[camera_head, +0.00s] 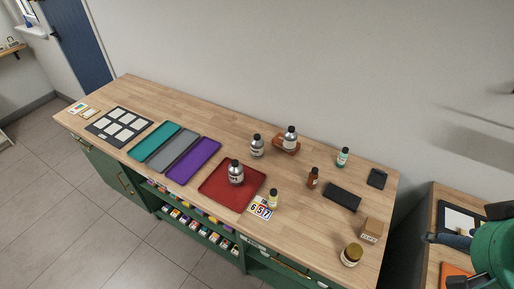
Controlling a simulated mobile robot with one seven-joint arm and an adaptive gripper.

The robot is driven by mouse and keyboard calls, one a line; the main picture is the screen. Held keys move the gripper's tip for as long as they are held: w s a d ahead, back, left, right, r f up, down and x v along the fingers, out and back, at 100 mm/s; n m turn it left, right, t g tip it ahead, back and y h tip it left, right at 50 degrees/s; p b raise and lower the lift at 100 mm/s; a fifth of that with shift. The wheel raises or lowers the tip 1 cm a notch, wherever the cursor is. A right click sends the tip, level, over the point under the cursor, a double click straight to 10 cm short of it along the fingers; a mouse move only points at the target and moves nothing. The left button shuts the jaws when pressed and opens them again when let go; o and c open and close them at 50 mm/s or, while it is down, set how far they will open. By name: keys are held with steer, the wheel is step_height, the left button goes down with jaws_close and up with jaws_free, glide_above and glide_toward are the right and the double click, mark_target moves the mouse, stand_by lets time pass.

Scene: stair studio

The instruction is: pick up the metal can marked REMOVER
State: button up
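Three silver metal cans with dark caps and pale labels stand upright on the wooden counter. One can (236,174) is on the red tray (213,194), another can (257,147) stands on bare wood behind it, and a third can (290,140) stands on a red-brown block or tray (278,146) at the back. The label words are too small to read, so I cannot tell which is marked REMOVER. A green and dark part of my arm shows at the lower right edge, away from the cans. I cannot make out my gripper's fingers.
Small bottles (313,178), (342,157) and (273,198), a black case (342,196) and an amber jar (351,255) stand right of the cans. Teal (155,139), grey and purple (194,160) trays lie left. A wall runs behind; a second table (430,266) is at right.

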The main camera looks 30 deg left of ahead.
steer(key=w+a+r+n+b, duration=0.1)
steer(key=w+a, duration=0.3)
steer(key=w, duration=0.4)
steer(key=w+a+r, duration=0.1)
steer(key=w+a, duration=0.4)
steer(key=w, duration=0.2)
steer(key=w+a+f+n+g+y+b, duration=0.1)
steer(key=w+a+f, duration=0.1)
steer(key=w+a, duration=0.55)
steer(key=w+a+f, duration=0.3)
steer(key=w+a, duration=0.4)
steer(key=a, duration=0.1)
steer(key=n+b, duration=0.2)
steer(key=n, duration=0.1)
glide_toward(256, 141)
steer(key=shift+w+d+g+y, duration=0.15)
steer(key=shift+d+g+y, duration=0.15)
steer(key=shift+d+y, duration=0.15)
steer(key=shift+f, duration=0.15)
steer(key=shift+b+x, duration=0.75)
steer(key=shift+x, duration=3.4)
steer(key=shift+w, duration=0.15)
steer(key=shift+b+x, duration=0.75)
steer(key=shift+x, duration=1.8)
